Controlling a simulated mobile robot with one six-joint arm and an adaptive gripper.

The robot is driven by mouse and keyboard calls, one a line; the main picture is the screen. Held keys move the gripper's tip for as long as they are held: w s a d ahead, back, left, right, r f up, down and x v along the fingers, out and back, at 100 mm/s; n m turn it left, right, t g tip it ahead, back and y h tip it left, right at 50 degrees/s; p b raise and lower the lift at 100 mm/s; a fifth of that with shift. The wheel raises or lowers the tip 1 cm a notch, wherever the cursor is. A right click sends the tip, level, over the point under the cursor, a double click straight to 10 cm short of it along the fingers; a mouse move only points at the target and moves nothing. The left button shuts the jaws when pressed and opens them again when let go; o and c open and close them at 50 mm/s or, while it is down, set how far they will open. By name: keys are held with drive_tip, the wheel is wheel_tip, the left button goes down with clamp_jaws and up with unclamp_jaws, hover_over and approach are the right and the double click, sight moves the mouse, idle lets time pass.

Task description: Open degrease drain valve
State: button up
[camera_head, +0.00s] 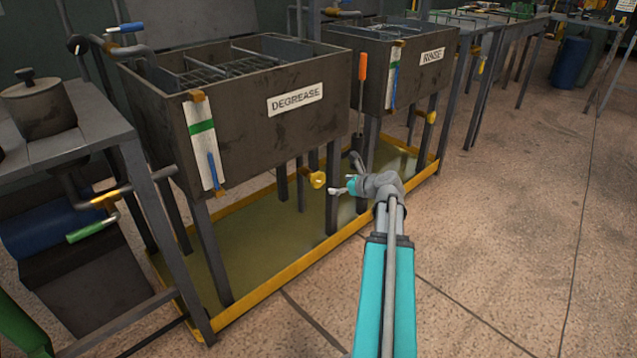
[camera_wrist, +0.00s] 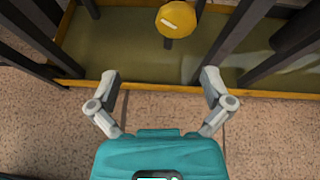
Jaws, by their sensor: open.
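The dark tank labelled DEGREASE (camera_head: 250,140) stands on legs over a yellow-rimmed tray. A round yellow valve knob (camera_head: 317,180) sits low under its right front, and I take it to be the drain valve. In the wrist view the yellow knob (camera_wrist: 177,20) shows at the top, with a pale mark on its face. My gripper (camera_head: 338,191) is just right of the knob in the head view. In the wrist view my gripper (camera_wrist: 160,78) has its two grey fingers wide apart and empty, with the knob beyond the fingertips, not touching.
The tray rim (camera_head: 275,285) and dark tank legs (camera_wrist: 225,40) are close around the knob. A RINSE tank (camera_head: 425,75) with its own yellow knob (camera_head: 431,117) stands behind. A green-handled valve (camera_head: 88,231) is at left. The floor at right is clear.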

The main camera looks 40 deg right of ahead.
sight(320, 179)
drive_tip(key=shift+s+d+r+m+t+h, duration=0.15)
drive_tip(key=shift+s+d+m, duration=0.15)
drive_tip(key=shift+d, duration=0.25)
drive_tip(key=shift+s+d+r+m+t+h, duration=0.1)
drive_tip(key=shift+s+d+m+t+h, duration=0.05)
drive_tip(key=shift+d+m, duration=0.3)
drive_tip(key=shift+w+f, duration=0.1)
drive_tip(key=b+x, duration=0.5)
drive_tip(key=x, duration=0.8)
drive_tip(key=shift+w+f, duration=0.2)
drive_tip(key=shift+w, duration=0.1)
drive_tip(key=c, duration=0.8)
drive_tip(key=shift+c, duration=0.2)
